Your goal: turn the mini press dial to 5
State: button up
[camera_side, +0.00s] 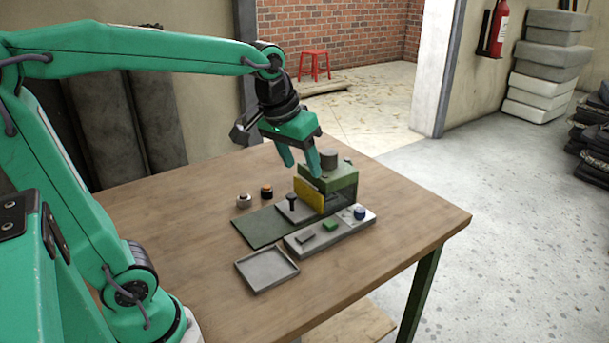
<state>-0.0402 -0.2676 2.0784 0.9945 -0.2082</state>
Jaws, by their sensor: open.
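The mini press (345,180) is a green block with a grey cylinder on top and a yellow plate (309,195) on its front left. A light grey control strip (347,229) lies before it. A round blue knob (360,213) at the strip's right end looks like the dial; its numbers and pointer are too small to read. The strip also bears a green block (331,226) and a dark one (305,239). My gripper (300,163) is open and empty, pointing down above the press's left side, up and left of the blue knob. Its fingers partly overlap the press in the picture.
A black-topped peg (292,203) stands on a grey plate by the yellow plate. A dark green mat (262,228) lies left of the strip. An empty grey tray (267,270) lies in front.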

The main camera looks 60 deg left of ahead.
jog(key=w+a+f+n+g, duration=0.1)
jog(key=w+f+n, duration=0.1)
jog(key=w, duration=0.5)
jog(key=w+a+f+n+g, duration=0.1)
jog(key=w+a+f, duration=0.1)
jog(key=w, duration=0.4)
jog(key=n+g, duration=0.2)
jog(key=n, duration=0.1)
send_near(360, 209)
jog(key=shift+s+f, duration=0.1)
jog(key=shift+s, duration=0.2)
jog(key=shift+w+f, duration=0.25)
jog(key=shift+f, duration=0.25)
jog(key=shift+f, duration=3.9)
jog(key=c, duration=1)
